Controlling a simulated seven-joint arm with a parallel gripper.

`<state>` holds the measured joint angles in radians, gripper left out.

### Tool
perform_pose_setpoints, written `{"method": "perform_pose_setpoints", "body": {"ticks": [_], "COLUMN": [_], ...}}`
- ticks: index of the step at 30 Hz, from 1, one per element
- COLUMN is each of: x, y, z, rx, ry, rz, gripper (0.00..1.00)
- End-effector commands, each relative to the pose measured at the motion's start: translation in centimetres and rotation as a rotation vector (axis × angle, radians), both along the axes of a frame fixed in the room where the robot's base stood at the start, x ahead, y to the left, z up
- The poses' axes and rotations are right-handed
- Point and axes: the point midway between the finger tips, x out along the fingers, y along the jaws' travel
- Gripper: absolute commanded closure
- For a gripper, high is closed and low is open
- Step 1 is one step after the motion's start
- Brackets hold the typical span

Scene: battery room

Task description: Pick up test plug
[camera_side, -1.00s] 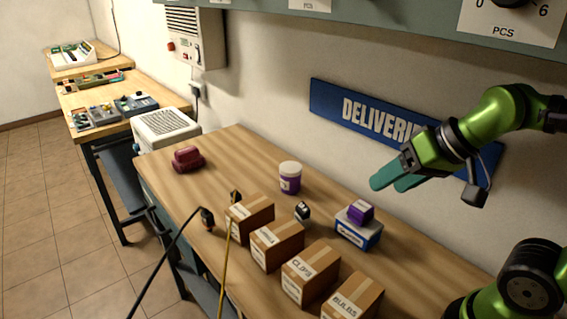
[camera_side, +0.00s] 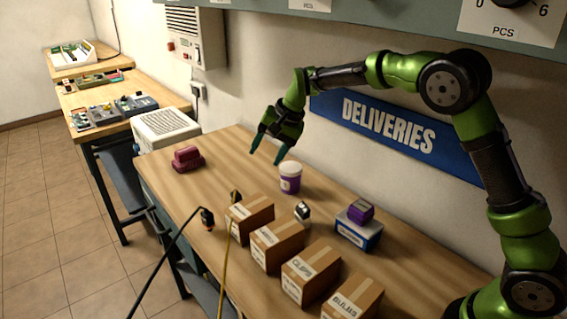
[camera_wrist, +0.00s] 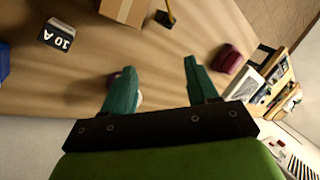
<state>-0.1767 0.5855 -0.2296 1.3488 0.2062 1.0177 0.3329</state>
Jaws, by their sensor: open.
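My gripper (camera_side: 266,156) is open and empty, fingers pointing down, above the back of the bench near the purple and white tub. In the wrist view its teal fingers (camera_wrist: 160,68) are spread apart with bare wood between them. No item is clearly marked as the test plug. A black plug (camera_side: 207,218) on a black cable is at the bench's front edge. A small dark end (camera_side: 235,196) on a yellow cable is beside it; a yellow-marked plug also shows in the wrist view (camera_wrist: 166,18). A small dark block marked 10 A (camera_wrist: 57,36) stands behind the boxes.
Several cardboard boxes (camera_side: 278,246) line the front. The purple and white tub (camera_side: 290,184) stands near my fingers. A maroon object (camera_side: 187,158) is at the left. A blue and white box (camera_side: 358,233) carries a purple block (camera_side: 360,210). The bench (camera_side: 228,165) has clear wood around mid-left.

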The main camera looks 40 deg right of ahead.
Motion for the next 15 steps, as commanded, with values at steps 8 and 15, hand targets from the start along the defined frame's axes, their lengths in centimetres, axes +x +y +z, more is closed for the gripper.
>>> {"method": "perform_pose_setpoints", "body": {"ticks": [8, 15], "x": [0.5, 1.1], "y": [6.8, 7.9], "z": [-0.5, -1.2], "rx": [-0.453, -0.565], "ry": [-0.053, -0.07], "rz": [0.445, 0.538], "gripper": [0.41, 0.41]}}
